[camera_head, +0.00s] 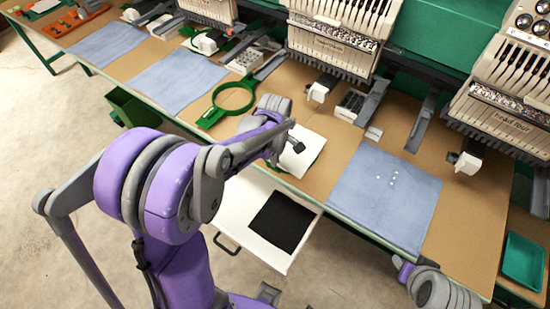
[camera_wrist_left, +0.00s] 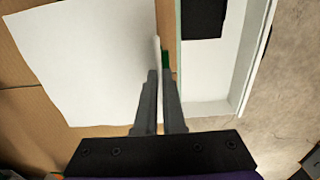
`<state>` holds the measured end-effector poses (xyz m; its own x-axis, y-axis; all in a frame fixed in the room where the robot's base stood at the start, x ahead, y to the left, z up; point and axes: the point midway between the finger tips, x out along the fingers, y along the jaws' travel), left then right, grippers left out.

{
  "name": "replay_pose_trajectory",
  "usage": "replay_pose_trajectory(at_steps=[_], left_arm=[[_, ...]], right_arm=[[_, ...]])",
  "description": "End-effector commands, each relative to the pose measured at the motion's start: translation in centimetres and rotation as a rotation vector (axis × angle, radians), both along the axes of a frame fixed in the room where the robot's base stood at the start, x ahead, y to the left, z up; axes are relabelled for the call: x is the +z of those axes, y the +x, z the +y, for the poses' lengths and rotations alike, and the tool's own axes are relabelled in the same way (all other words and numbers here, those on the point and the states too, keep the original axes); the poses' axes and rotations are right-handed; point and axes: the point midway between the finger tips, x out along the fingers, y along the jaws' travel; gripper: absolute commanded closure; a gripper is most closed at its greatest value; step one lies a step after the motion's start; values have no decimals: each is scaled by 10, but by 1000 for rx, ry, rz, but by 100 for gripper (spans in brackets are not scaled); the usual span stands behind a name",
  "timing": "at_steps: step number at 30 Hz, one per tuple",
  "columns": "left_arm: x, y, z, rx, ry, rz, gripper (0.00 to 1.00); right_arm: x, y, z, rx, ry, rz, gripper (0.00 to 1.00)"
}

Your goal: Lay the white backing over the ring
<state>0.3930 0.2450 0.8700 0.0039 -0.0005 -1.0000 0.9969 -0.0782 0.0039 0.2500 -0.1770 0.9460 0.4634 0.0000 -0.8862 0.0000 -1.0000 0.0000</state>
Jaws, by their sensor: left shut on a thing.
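The white backing (camera_head: 309,156) is a flat sheet near the table's front edge in the head view. It fills much of the left side of the left wrist view (camera_wrist_left: 80,60). My left gripper (camera_head: 298,147) is shut on the sheet's right edge, between the fingers in the wrist view (camera_wrist_left: 161,75).
An open white drawer (camera_head: 240,190) under the table edge holds a black square (camera_head: 283,221). Blue cloths (camera_head: 385,195) lie on the brown table, one with several small white bits. Embroidery heads (camera_head: 335,40) stand along the back. A green tray (camera_head: 523,261) is at far right.

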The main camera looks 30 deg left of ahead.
Motion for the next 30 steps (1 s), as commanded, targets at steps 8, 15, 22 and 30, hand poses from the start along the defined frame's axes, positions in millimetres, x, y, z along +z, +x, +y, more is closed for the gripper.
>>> replay_pose_trajectory(at_steps=[8, 15, 22, 30], left_arm=[[0, -1, 0, 0, 0, 0, 100], [0, -1, 0, 0, 0, 0, 61], [0, -1, 0, 0, 0, 0, 59], [21, -1, 0, 0, 0, -1, 59]], right_arm=[[-3, -1, 0, 0, 0, 2, 55], [-3, -1, 0, 0, 0, 2, 55], [-3, -1, 0, 0, 0, 2, 55], [1, 0, 0, 0, 0, 0, 55]])
